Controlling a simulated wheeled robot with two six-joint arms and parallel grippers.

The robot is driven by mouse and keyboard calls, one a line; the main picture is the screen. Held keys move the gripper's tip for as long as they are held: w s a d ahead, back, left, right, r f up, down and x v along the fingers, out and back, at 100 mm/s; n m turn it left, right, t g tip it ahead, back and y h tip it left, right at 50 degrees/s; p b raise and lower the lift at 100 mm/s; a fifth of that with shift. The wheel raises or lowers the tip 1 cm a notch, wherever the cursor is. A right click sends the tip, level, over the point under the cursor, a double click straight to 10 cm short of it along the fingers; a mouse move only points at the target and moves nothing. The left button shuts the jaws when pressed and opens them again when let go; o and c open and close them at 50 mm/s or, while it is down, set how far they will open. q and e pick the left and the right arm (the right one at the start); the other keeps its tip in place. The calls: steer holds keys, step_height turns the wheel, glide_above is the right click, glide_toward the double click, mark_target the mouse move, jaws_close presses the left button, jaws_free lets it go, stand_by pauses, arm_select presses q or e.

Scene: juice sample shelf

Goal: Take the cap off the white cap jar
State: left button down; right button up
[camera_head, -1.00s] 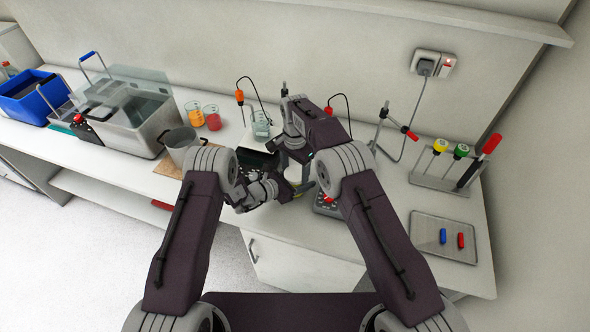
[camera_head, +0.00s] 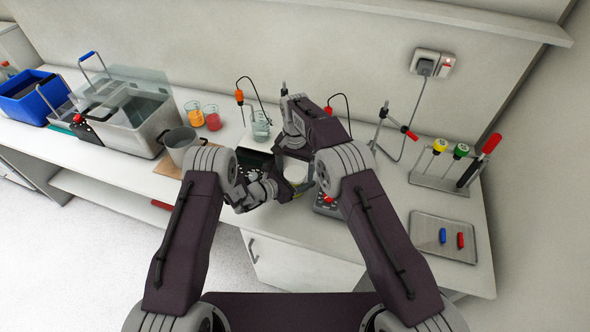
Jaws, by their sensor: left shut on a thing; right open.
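The jar with the white cap (camera_head: 296,172) is in the middle of the bench, partly hidden by my two arms. The white cap shows as a pale round top, and little of the jar body can be seen below it. My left gripper (camera_head: 285,189) comes in from the left, low beside the jar, and is shut on it. My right gripper (camera_head: 297,155) is open above the jar, its fingers partly hidden by its own arm. From this view I cannot tell whether its fingers touch the cap.
A glass beaker (camera_head: 260,126) stands behind. A dark device (camera_head: 326,204) is close on the right. A metal pot (camera_head: 181,144) and orange and red beakers (camera_head: 203,116) stand left. A steel tray (camera_head: 443,238) with blue and red pieces and a tool rack (camera_head: 440,182) are at right.

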step_height(320, 180, up, 4)
steer(key=shift+r, duration=0.15)
arm_select(q)
steer(key=shift+c, duration=1.5)
jaws_free()
